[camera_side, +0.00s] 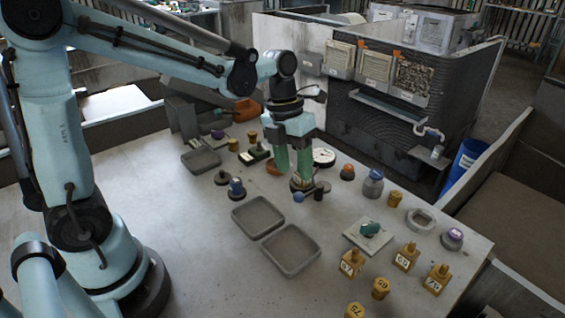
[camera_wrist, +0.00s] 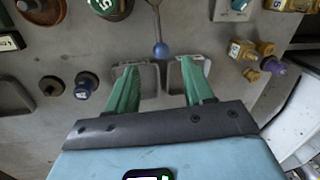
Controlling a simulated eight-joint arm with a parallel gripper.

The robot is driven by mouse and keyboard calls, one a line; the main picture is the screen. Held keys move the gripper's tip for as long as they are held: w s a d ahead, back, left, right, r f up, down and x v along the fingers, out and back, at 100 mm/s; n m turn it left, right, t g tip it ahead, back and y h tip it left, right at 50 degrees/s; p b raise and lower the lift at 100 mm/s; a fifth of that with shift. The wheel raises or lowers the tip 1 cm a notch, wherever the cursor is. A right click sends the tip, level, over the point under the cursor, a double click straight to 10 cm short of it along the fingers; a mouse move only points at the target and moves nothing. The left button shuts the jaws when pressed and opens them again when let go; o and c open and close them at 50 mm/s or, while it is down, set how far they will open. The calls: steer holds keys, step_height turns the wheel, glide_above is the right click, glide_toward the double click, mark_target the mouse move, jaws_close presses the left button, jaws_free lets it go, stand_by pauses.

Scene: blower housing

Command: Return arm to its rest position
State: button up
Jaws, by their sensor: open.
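My gripper (camera_side: 293,172) hangs pointing down over the middle of the grey table, its two green fingers spread apart with nothing between them. My arm reaches out from its base at the left of the side view. In the wrist view my gripper (camera_wrist: 158,68) also shows its green fingers apart and empty. A rod with a blue ball (camera_wrist: 160,50) lies just beyond the fingertips there. In the side view the blue ball (camera_side: 299,197) is below the fingers, beside a dark round part. The height of the fingertips above these parts is hard to tell.
Two grey trays (camera_side: 258,203) (camera_side: 291,235) lie in front of my gripper, and another tray (camera_side: 201,160) is behind left. Yellow numbered blocks (camera_side: 406,257) and a white plate (camera_side: 349,236) are at right. The table's left front is bare. A dark machine housing (camera_side: 370,115) stands behind.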

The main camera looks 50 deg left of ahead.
steer(key=shift+a+r, duration=0.1)
steer(key=shift+r, duration=0.3)
steer(key=s+a+r+n+t+y, duration=0.1)
steer(key=s+n+t, duration=0.2)
steer(key=n, duration=1.4)
steer(key=s+a+r+n+t+y, duration=0.1)
steer(key=s+n+t, duration=0.2)
steer(key=n, duration=1.4)
steer(key=shift+s+a+r+t, duration=0.15)
steer(key=shift+s+r+t, duration=0.2)
steer(key=shift+s, duration=0.65)
